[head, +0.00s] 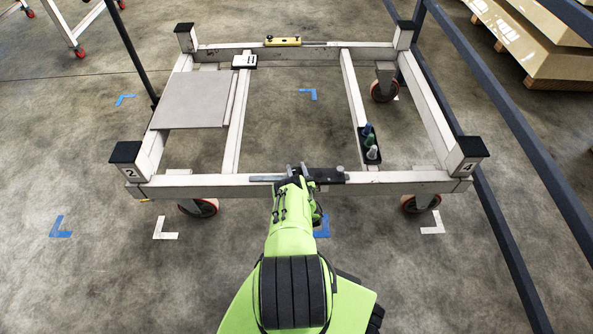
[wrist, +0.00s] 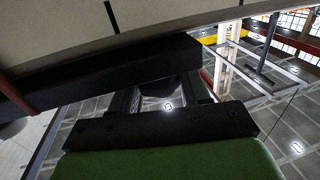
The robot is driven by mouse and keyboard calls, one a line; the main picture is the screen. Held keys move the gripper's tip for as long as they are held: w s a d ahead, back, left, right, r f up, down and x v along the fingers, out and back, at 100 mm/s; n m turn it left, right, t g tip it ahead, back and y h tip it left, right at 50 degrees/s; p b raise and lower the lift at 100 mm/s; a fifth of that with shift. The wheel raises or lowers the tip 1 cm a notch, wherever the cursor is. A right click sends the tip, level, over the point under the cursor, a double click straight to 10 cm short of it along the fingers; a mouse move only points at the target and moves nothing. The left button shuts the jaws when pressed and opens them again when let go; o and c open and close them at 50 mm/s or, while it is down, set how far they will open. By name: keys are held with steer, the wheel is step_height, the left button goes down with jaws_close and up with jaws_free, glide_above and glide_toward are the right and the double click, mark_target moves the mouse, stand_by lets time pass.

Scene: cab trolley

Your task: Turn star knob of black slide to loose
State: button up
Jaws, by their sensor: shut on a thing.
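The black slide (head: 327,176) sits on the near beam of the white trolley frame (head: 212,186), with a grey rod reaching left from it. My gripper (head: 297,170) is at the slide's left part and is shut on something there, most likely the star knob. The knob itself is hidden by my gripper and cannot be made out. In the wrist view, my two dark fingers (wrist: 160,92) reach up to a long dark bar (wrist: 110,68), which seems to be the slide; their tips are hidden.
A yellow slide (head: 283,41) sits on the far beam. A grey panel (head: 192,99) and a small white-topped box (head: 244,61) rest on the left side. A black tray (head: 370,160) with small bottles stands right of my gripper. Dark rails (head: 500,97) run along the right.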

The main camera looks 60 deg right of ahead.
steer(key=shift+t, duration=0.3)
steer(key=o, duration=1)
steer(key=shift+c, duration=0.2)
